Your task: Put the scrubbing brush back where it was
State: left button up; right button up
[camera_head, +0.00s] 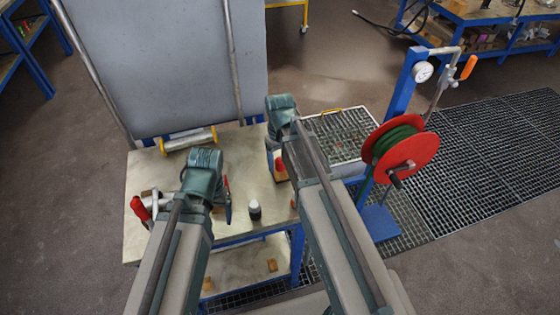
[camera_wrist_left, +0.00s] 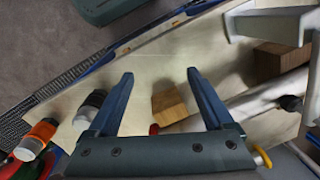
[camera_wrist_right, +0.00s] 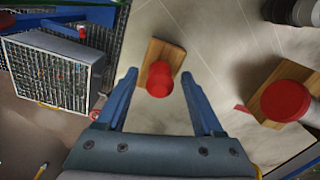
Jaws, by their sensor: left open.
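I cannot pick out the scrubbing brush with certainty. My left gripper (camera_wrist_left: 160,73) is open and empty above the table. A plain wooden block (camera_wrist_left: 170,105) shows between its fingers in the left wrist view, apart from them. My right gripper (camera_wrist_right: 160,73) is open. In the right wrist view a wooden plate with a red knob (camera_wrist_right: 160,80) shows between its fingertips, not visibly gripped. A second wooden piece with a red disc (camera_wrist_right: 285,100) lies to the right. In the head view the arms hide much of the table.
A black-and-white bottle (camera_head: 254,210) stands on the table (camera_head: 235,160). A red-handled tool (camera_head: 140,208) is at the left edge, and a yellow-ended roller-like item (camera_head: 188,139) at the back, by a large grey panel (camera_head: 165,60). A red hose reel (camera_head: 407,151) stands at the right.

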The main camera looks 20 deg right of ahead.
pick_arm(q)
jog(key=shift+r, duration=0.15)
pick_arm(e)
jog(key=shift+r, duration=0.15)
notch_tip(320, 180, up, 12)
jog(key=p, duration=1.2)
pick_arm(q)
notch_tip(320, 180, up, 12)
pick_arm(e)
jog(key=s+a+h, duration=0.1)
jog(key=s+a, duration=0.9)
jog(key=s, duration=0.4)
jog(key=shift+s+a, duration=0.15)
jog(key=shift+a, duration=0.1)
